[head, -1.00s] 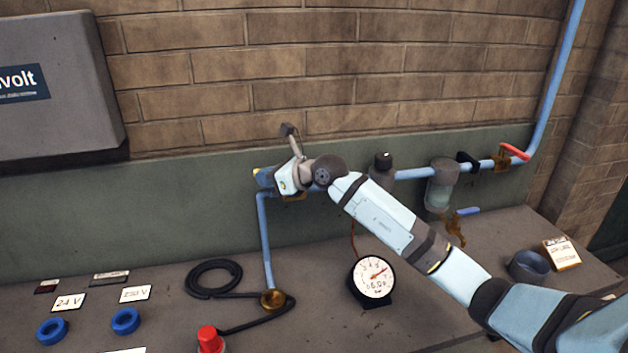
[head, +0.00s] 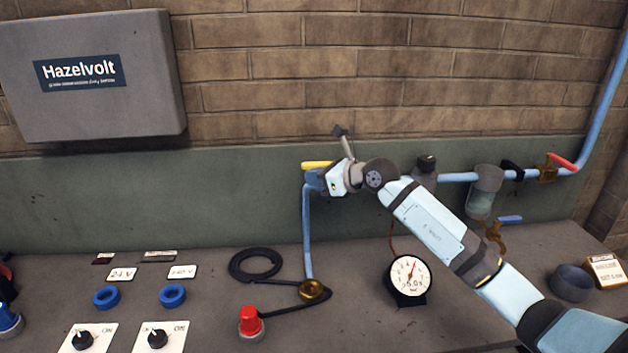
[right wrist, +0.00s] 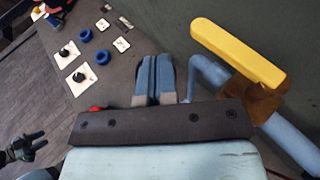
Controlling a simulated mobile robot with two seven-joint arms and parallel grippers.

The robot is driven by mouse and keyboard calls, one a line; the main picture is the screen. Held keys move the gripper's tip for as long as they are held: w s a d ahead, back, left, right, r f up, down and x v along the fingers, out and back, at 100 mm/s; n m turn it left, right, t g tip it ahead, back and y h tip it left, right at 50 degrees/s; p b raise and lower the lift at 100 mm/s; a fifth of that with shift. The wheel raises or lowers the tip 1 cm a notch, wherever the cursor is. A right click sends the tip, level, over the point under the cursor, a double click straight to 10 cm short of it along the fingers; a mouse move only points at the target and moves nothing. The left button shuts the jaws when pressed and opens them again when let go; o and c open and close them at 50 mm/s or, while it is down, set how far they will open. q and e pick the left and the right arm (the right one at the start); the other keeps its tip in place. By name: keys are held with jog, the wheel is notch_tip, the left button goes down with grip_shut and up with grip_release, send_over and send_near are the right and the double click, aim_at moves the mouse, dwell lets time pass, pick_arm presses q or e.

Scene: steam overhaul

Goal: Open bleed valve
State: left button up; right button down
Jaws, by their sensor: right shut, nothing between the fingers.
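A valve with a long yellow lever sits on the blue pipe by the wall; the yellow lever (right wrist: 238,52) shows large in the right wrist view. In the head view only part of the yellow lever (head: 316,165) shows behind my right gripper (head: 314,181). The gripper's two blue fingers (right wrist: 155,80) are together and empty, beside the lever with a gap. A second small valve has a blue lever (head: 510,219), under the glass bowl. I cannot tell which one is called the bleed valve. A dark fingered shape (right wrist: 25,146), perhaps my left gripper, is unclear.
A red-handled valve (head: 562,162) is on the pipe at right. The glass bowl (head: 482,190) hangs from the pipe. A gauge (head: 408,280), a black hose coil (head: 255,264), a brass fitting (head: 311,290) and a red knob (head: 250,322) are on the bench.

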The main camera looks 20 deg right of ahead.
jog(key=s+a+r+b, duration=0.1)
jog(key=s+a+r, duration=0.1)
jog(key=s, duration=0.7)
jog(key=shift+s+a+r, duration=0.25)
jog(key=shift+a+r, duration=0.05)
jog(key=shift+r, duration=0.15)
